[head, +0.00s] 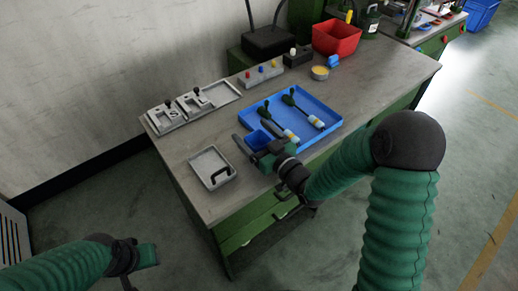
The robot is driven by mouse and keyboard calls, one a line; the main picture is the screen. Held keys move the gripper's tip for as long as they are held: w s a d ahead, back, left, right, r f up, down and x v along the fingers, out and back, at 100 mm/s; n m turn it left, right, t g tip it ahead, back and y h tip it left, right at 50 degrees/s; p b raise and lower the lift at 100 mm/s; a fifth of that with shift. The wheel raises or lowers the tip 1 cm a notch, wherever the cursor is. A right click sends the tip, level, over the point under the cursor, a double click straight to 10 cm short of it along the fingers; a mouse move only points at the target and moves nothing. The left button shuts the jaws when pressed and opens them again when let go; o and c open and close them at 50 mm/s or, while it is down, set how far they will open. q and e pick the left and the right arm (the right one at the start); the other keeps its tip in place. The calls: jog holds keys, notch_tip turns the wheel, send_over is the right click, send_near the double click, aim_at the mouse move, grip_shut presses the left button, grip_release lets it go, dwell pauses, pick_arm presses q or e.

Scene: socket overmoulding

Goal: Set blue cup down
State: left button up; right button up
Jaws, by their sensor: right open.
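The small blue cup (257,139) is at the front left of the blue tray (331,106), near the bench's front edge. My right gripper (254,138) is open, with one dark finger on each side of the cup. I cannot tell whether the fingers touch the cup, and its base is hidden. My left gripper (146,256) is at the lower left, off the bench and away from the cup. Its fingers do not show clearly.
Two dark-handled tools with white ends lie in the blue tray. The bench's right end is clear.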

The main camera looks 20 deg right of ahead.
jog(key=shift+w+a, duration=0.15)
jog(key=shift+w, duration=0.1)
jog(key=shift+a, duration=0.1)
jog(key=shift+c, duration=0.3)
jog(key=c, duration=1.5)
jog(key=shift+r, duration=0.1)
